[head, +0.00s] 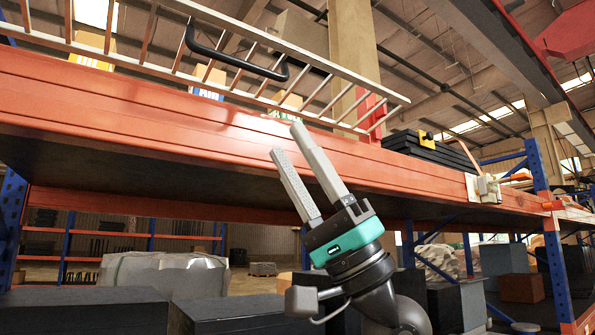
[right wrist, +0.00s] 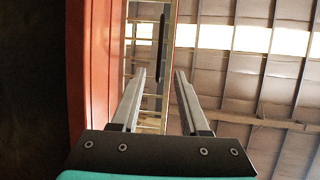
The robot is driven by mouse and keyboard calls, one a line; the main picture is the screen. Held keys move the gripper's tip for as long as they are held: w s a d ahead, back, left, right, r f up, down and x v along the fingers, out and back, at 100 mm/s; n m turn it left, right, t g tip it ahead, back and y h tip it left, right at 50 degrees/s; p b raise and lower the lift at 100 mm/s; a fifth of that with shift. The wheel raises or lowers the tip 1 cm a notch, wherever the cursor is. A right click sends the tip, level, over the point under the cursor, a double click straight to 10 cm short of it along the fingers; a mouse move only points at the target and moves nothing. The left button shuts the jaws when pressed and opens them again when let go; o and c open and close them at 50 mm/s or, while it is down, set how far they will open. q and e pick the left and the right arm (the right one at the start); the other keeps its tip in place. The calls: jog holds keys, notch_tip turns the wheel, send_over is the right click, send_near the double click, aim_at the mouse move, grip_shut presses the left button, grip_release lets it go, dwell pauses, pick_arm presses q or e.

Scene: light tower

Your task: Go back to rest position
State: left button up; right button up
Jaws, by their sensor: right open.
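My right gripper (head: 285,140) is raised in front of the orange shelf beam (head: 120,110), pointing up and a little left in the head view. Its two grey fingers are apart with nothing between them. In the right wrist view the gripper (right wrist: 158,75) also shows open and empty, beside the orange beam (right wrist: 92,60). I cannot tell whether it touches the beam. My left gripper is in neither view.
A wire rack (head: 250,50) with a black handle (head: 235,62) stands on the upper shelf. Black stacked plates (head: 435,150) lie to its right. Dark boxes (head: 235,313) and a wrapped bundle (head: 165,272) sit below. The space right of the gripper looks open.

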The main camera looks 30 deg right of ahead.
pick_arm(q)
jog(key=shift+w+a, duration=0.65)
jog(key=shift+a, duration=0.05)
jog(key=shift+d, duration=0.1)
